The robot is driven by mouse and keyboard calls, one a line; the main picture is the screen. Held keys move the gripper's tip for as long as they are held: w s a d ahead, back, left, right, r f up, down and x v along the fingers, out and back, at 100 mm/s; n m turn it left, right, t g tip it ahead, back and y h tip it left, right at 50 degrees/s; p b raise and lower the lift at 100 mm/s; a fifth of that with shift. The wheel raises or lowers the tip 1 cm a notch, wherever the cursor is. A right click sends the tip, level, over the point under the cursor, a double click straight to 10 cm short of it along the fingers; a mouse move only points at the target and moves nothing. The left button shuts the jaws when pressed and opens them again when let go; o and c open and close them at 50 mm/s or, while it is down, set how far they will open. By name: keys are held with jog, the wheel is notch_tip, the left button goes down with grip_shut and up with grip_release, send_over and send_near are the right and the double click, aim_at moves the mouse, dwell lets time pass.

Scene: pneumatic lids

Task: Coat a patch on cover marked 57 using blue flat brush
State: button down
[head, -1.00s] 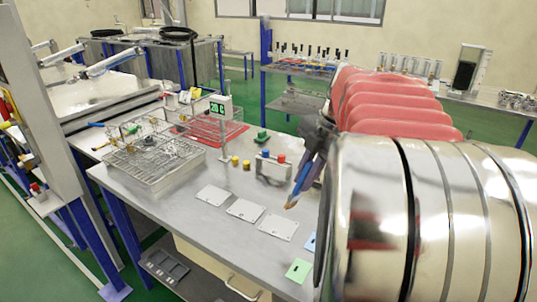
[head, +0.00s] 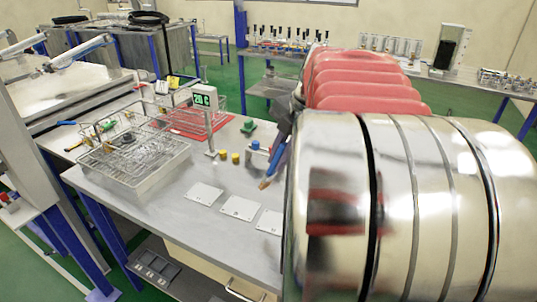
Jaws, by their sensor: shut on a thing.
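My gripper (head: 287,122) is mostly hidden behind my large shiny arm at the right. It is shut on the blue flat brush (head: 277,160), whose handle is blue and whose light brown tip points down and left. The brush hangs over the table, near the row of covers. Three pale square covers lie flat on the table: a left one (head: 204,194), a middle one (head: 240,208) and a right one (head: 270,221), partly cut off by my arm. Their markings are too small to read, so I cannot tell which is 57. I cannot tell the brush's height.
A wire basket (head: 138,180) stands at the table's left, with a red mat (head: 196,122) behind it. A display on a post (head: 204,98), yellow knobs (head: 229,157) and a green block (head: 249,127) stand behind the covers. Bare steel lies in front of them.

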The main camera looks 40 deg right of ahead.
jog(key=shift+f, duration=2.5)
jog(key=shift+s, duration=0.1)
